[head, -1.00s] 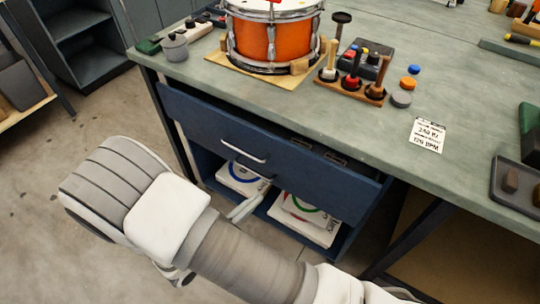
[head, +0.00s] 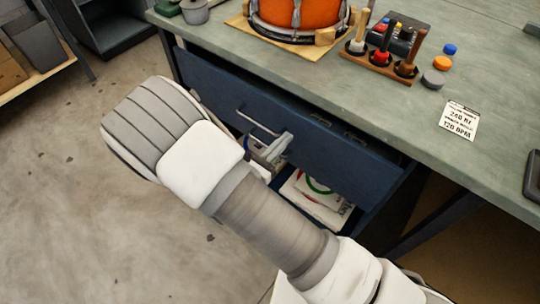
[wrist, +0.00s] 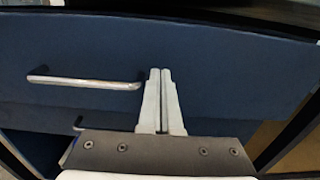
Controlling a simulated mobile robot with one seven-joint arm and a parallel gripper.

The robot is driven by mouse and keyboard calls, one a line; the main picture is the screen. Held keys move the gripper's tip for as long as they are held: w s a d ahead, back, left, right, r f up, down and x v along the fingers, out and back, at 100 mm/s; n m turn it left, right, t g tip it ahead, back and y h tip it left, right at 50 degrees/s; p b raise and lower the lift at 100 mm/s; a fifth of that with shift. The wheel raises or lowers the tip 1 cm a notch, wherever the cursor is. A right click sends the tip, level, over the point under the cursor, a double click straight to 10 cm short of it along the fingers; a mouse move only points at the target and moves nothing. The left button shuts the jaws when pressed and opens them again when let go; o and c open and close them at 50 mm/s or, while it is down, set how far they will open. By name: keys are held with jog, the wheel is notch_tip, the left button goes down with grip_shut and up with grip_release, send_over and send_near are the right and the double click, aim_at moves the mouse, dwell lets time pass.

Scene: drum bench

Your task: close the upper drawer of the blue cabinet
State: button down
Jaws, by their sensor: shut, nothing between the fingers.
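The upper drawer of the blue cabinet is partly open, with a dark gap (head: 335,126) showing between its front and the bench top. Its blue front (head: 335,155) carries a silver bar handle (head: 258,123), which also shows in the wrist view (wrist: 85,82). My gripper (head: 286,138) is shut and empty, at the drawer front just right of the handle. In the wrist view its fingertips (wrist: 160,72) are together in front of the blue panel (wrist: 220,60). I cannot tell whether they touch it.
Below the drawer, white packages (head: 318,200) sit in an open compartment. On the bench top (head: 400,115) are an orange drum (head: 295,12), a mallet rack (head: 380,65) and a printed card (head: 460,120). The floor (head: 80,190) at left is clear.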

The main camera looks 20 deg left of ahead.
aim_at(294, 129)
jog(key=shift+x, duration=0.9)
jog(key=x, duration=0.4)
jog(key=shift+w+d, duration=0.1)
jog(key=shift+w, duration=0.15)
jog(key=shift+w+r, duration=0.1)
